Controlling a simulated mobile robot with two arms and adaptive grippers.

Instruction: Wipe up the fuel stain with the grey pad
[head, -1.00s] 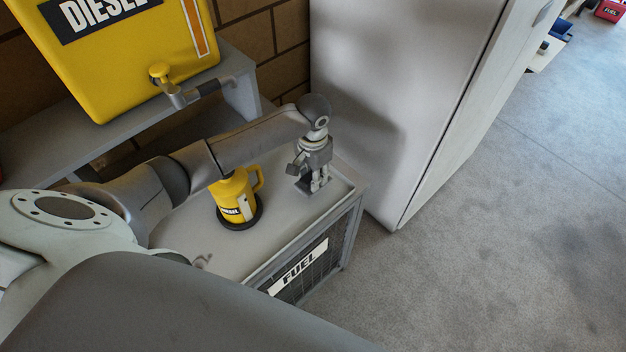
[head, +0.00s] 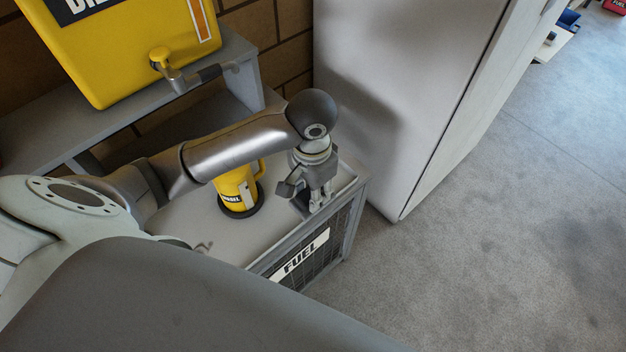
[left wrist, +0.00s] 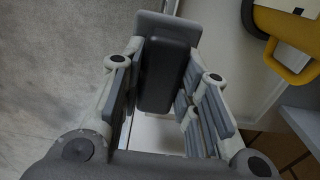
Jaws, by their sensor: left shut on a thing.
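My left gripper (head: 317,202) is over the front right part of the grey cabinet top (head: 268,222), close to its front edge. It is shut on the grey pad, whose dark grip block (left wrist: 164,75) sits between the fingers in the left wrist view, with a wider grey plate beyond it. In the head view the pad is mostly hidden by the gripper, and I cannot tell whether it touches the top. A small dark curved mark (head: 203,246) shows near the front left of the top; I cannot tell if it is the fuel stain. My right gripper is out of view.
A yellow diesel jug (head: 236,190) stands on a dark round base left of my gripper, below my forearm. A yellow diesel tank (head: 115,50) with a tap sits on a shelf (head: 140,108) behind. A tall pale cabinet (head: 405,90) rises beyond the right end. Floor is clear at right.

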